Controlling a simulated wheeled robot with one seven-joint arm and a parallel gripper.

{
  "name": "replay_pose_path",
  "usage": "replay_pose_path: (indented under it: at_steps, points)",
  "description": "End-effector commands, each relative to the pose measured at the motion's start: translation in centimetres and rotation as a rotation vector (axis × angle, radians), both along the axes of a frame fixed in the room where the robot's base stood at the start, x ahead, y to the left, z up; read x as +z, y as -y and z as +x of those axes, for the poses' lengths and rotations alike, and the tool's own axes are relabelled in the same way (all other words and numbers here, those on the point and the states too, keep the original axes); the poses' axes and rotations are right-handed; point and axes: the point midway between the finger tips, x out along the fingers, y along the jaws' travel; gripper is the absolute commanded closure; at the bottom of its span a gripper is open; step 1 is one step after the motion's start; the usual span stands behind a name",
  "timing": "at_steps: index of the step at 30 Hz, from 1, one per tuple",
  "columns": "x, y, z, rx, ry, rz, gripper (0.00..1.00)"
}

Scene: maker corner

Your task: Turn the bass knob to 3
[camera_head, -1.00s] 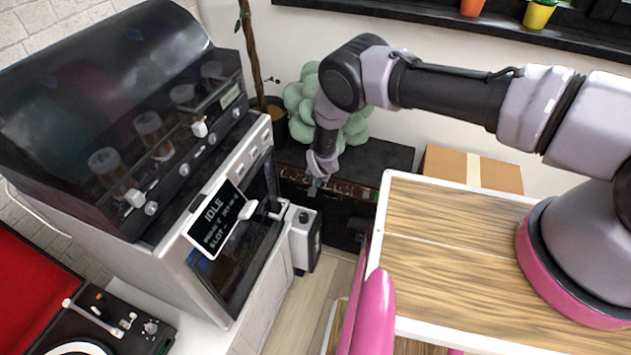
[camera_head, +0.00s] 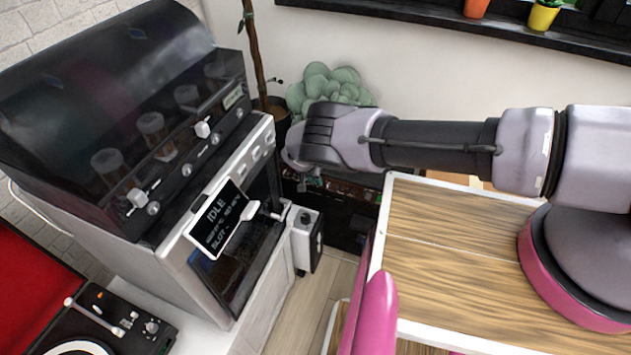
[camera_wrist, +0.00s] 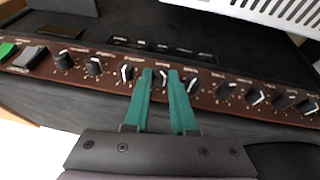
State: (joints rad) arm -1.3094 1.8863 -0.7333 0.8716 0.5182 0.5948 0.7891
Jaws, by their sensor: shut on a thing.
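The amplifier's brown control panel (camera_wrist: 215,86) runs across the wrist view with a row of black knobs with white pointer marks. My gripper (camera_wrist: 158,74) has its green fingers closed on both sides of one knob near the middle of the row. That knob is partly hidden between the fingertips. The printed labels are too small to read, so I cannot tell which knob is bass or what number it points to. In the head view the dark amplifier (camera_head: 345,220) stands low behind the shelf, and my arm hides most of the gripper there.
Knobs stand close on both sides of the fingers, and a green switch (camera_wrist: 8,50) is at the panel's left end. In the head view a grey machine (camera_head: 225,235) reading IDLE is to the left. A wooden-topped shelf (camera_head: 440,245) is to the right, with a plant (camera_head: 330,88) behind.

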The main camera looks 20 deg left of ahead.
Motion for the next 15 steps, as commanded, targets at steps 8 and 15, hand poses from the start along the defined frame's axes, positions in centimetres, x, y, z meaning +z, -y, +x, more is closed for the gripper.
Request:
replay_pose_path:
  at_steps: [8, 15]
  points:
    - [0.00, 0.11, 0.01, -0.002, -0.001, -0.001, 0.64]
    - [0.47, -0.08, 0.04, -0.001, 0.000, 0.001, 0.64]
